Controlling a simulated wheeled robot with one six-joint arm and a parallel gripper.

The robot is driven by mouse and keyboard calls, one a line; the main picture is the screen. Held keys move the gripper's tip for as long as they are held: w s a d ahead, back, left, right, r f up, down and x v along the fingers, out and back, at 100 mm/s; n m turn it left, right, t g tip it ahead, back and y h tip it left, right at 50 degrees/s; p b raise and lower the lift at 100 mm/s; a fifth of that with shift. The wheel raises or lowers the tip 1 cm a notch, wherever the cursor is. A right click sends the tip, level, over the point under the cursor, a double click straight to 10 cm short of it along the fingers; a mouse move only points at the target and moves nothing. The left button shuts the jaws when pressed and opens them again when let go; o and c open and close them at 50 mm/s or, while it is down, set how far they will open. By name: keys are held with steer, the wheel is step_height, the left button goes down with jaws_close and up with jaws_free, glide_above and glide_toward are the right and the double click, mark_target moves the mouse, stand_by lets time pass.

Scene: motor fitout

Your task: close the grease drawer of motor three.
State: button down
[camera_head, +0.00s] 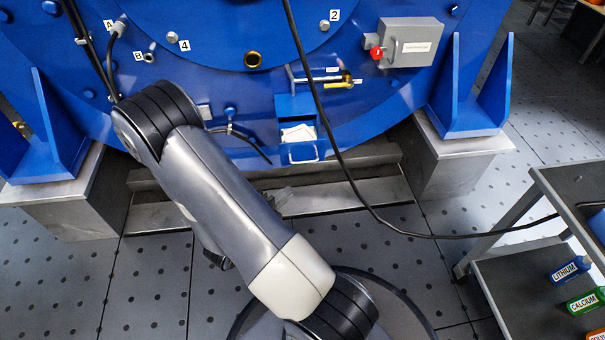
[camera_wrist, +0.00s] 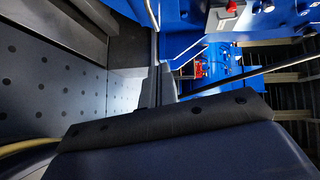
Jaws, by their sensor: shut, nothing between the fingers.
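The grease drawer (camera_head: 298,150) is a small blue drawer low on the front of the blue motor (camera_head: 225,50). It stands pulled out, with white material inside and a metal handle (camera_head: 303,154) on its front. My gripper (camera_wrist: 175,120) shows as a dark shape across the bottom of the wrist view, shut and empty. Its fingertips are hard to make out. In the head view my arm covers most of it, left of and below the drawer. I cannot clearly make out the drawer in the wrist view.
A black cable (camera_head: 335,160) hangs just right of the drawer and runs along the floor to a trolley (camera_head: 500,255) with labelled bottles. A grey box (camera_head: 411,43) with a red knob is above right. Blue brackets on plinths flank the motor. A metal step lies beneath the drawer.

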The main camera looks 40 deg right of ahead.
steer(key=b, duration=0.2)
glide_toward(309, 162)
steer(key=s+d, duration=0.2)
steer(key=d, duration=0.2)
steer(key=shift+w+d+f+b, duration=0.15)
steer(key=shift+w+d, duration=0.1)
steer(key=shift+w, duration=0.3)
steer(key=shift+w+d+f+b, duration=0.2)
steer(key=shift+w+d, duration=0.1)
steer(key=shift+w, duration=0.25)
steer(key=shift+w+d+f+b, duration=0.15)
steer(key=shift+w+d, duration=0.1)
steer(key=shift+w, duration=0.3)
